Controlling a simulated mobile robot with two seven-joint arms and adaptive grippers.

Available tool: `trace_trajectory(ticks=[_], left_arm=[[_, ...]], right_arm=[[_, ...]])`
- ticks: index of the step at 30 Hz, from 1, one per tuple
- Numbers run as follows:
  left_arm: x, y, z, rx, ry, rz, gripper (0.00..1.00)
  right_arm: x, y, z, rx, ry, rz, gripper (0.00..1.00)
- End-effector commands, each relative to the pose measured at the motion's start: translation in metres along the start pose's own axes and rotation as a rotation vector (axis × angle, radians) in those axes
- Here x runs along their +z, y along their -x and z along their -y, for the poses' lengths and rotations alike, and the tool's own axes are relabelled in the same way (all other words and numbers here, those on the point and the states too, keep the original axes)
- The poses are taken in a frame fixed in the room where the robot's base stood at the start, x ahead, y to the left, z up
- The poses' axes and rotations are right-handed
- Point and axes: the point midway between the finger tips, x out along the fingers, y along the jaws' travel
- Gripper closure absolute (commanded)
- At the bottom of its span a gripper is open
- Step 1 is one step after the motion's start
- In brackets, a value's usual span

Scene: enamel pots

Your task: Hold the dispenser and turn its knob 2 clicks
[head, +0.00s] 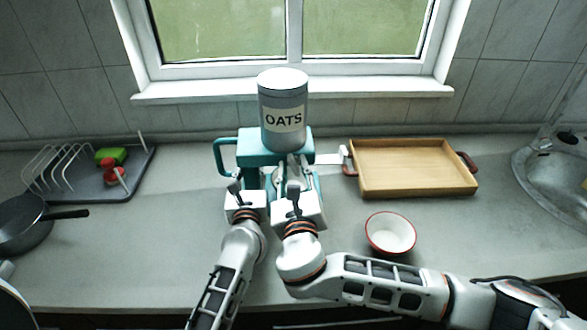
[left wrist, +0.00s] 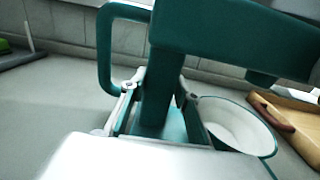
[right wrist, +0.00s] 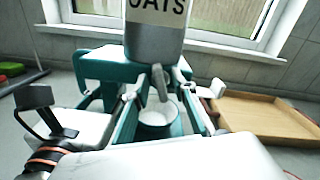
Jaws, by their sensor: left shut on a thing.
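The dispenser is a grey canister labelled OATS (head: 284,105) on a teal stand (head: 250,150) in front of the window. My left gripper (head: 240,186) is shut on the stand's upright post (left wrist: 158,95), with one finger on each side in the left wrist view. The grey knob (right wrist: 160,82) sticks out below the canister in the right wrist view. My right gripper (right wrist: 160,78) is open, its fingers apart on both sides of the knob, with gaps showing. A white bowl with a teal rim (left wrist: 238,125) stands under the dispenser, partly hidden.
A wooden tray (head: 415,167) lies right of the dispenser, and a red-rimmed bowl (head: 390,233) stands in front of it. A dish rack (head: 85,180) and dark pan (head: 22,228) are at left, a sink (head: 555,168) at right.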

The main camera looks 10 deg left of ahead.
Motion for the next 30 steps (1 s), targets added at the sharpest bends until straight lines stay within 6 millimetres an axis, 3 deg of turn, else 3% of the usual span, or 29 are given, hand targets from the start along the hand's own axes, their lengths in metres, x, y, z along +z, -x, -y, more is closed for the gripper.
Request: trace_trajectory(ticks=[5, 8, 20, 30], left_arm=[[0.0003, -0.0001, 0.0001, 0.0, 0.0, 0.001, 1.0], [0.0003, -0.0001, 0.0001, 0.0, 0.0, 0.001, 1.0], [0.0003, -0.0002, -0.0001, 0.0, 0.0, 0.001, 1.0], [0.0003, -0.0003, -0.0003, 0.001, 0.0, 0.0, 1.0]], right_arm=[[0.0002, 0.0002, -0.0002, 0.0, 0.0, 0.0, 0.74], [0.0002, 0.0003, -0.0002, 0.0, 0.0, 0.0, 1.0], [0.0002, 0.0008, -0.0003, 0.001, -0.027, 0.001, 1.0], [-0.0007, 0.0015, 0.0002, 0.001, -0.231, -0.002, 1.0]])
